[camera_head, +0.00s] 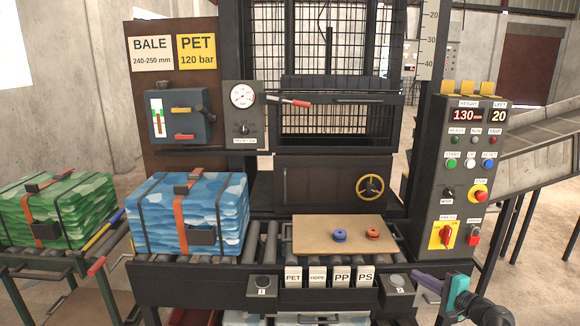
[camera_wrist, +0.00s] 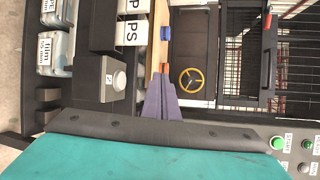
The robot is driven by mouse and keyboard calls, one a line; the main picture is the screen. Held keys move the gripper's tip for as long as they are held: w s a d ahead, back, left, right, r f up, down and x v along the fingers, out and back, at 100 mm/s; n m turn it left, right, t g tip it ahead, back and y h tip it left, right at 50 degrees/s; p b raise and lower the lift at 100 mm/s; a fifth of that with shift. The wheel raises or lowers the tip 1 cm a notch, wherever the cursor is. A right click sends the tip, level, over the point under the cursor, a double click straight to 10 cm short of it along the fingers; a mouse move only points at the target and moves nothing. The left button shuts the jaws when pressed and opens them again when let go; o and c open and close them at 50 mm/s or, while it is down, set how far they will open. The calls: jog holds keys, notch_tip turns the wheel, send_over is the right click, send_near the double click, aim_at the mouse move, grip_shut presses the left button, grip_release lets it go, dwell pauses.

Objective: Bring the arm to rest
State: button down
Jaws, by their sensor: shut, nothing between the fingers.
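My gripper (camera_head: 416,277) is at the lower right in the head view, with purple fingers and a teal body. It points left, in front of the right end of the roller table. In the wrist view the fingers of my gripper (camera_wrist: 160,80) are together with nothing between them. Part of my arm shows at the lower right corner of the head view; the rest is out of view.
The control panel (camera_head: 437,183) stands just behind my gripper. A button box (camera_head: 398,285) and tags are close left. A board (camera_head: 310,235) holds a blue and an orange ring. A blue bale (camera_head: 220,210) and a green bale (camera_head: 65,225) lie left.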

jog(key=a+f+n+g+y, duration=0.2)
jog(key=a+f+g, duration=0.1)
jog(key=a+f, duration=0.7)
jog(key=s+a+f+n+g, duration=0.3)
jog(key=s+a+f+g, duration=0.3)
jog(key=a+f, duration=0.55)
jog(key=s+a+f+n+g, duration=0.25)
jog(key=s+a+f, duration=0.55)
jog(key=a+f, duration=0.4)
jog(key=s+a+f+n+g+h, duration=0.1)
jog(key=s+a+f+n+g, duration=0.15)
jog(key=s+f, duration=0.4)
jog(key=s+a+f+n+g+h, duration=0.1)
jog(key=s+a+f+g+h, duration=0.15)
jog(key=s, duration=0.75)
jog(key=s+d+f+n+g+h, duration=0.3)
jog(key=s+d+n+h, duration=0.1)
jog(key=s+d, duration=0.5)
jog(key=shift+s+d+f+n+h, duration=0.15)
jog(key=shift+s+d+n+h, duration=0.2)
jog(key=shift+d, duration=0.5)
jog(key=shift+g, duration=0.25)
